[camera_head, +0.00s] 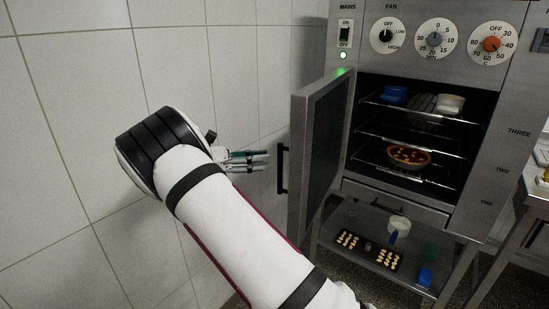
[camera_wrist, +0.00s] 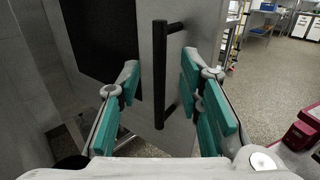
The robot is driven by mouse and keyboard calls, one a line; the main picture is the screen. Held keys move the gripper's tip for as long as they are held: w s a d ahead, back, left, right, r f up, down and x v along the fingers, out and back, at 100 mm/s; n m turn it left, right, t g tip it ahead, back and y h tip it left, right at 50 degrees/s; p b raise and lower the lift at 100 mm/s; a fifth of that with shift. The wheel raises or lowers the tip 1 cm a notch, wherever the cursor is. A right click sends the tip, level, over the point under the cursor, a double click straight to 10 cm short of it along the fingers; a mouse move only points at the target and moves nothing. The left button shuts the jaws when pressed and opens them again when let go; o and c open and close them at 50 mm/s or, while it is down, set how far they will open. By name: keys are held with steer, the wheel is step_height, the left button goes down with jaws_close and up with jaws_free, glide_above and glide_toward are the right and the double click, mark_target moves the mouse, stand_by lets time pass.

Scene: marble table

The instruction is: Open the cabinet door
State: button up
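The cabinet door (camera_head: 318,150) stands swung out to the left on the grey metal cabinet (camera_head: 395,190), and the shelves inside show. Its black bar handle (camera_head: 282,170) is on the door's outer face; in the wrist view the handle (camera_wrist: 160,75) is upright. My gripper (camera_head: 250,160) is left of the handle. In the wrist view my gripper (camera_wrist: 162,105) has its teal-padded fingers wide apart. The handle appears between and beyond them, with nothing gripped. Whether either finger touches the handle I cannot tell.
A tiled wall (camera_head: 70,120) is close on the left, beside my arm. A pie dish (camera_head: 408,156) and other items are on the cabinet racks. A lower shelf (camera_head: 350,218) holds a tray of small pieces (camera_head: 368,250). Speckled floor (camera_wrist: 265,85) is open on the right in the wrist view.

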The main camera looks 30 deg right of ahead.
steer(key=v, duration=0.6)
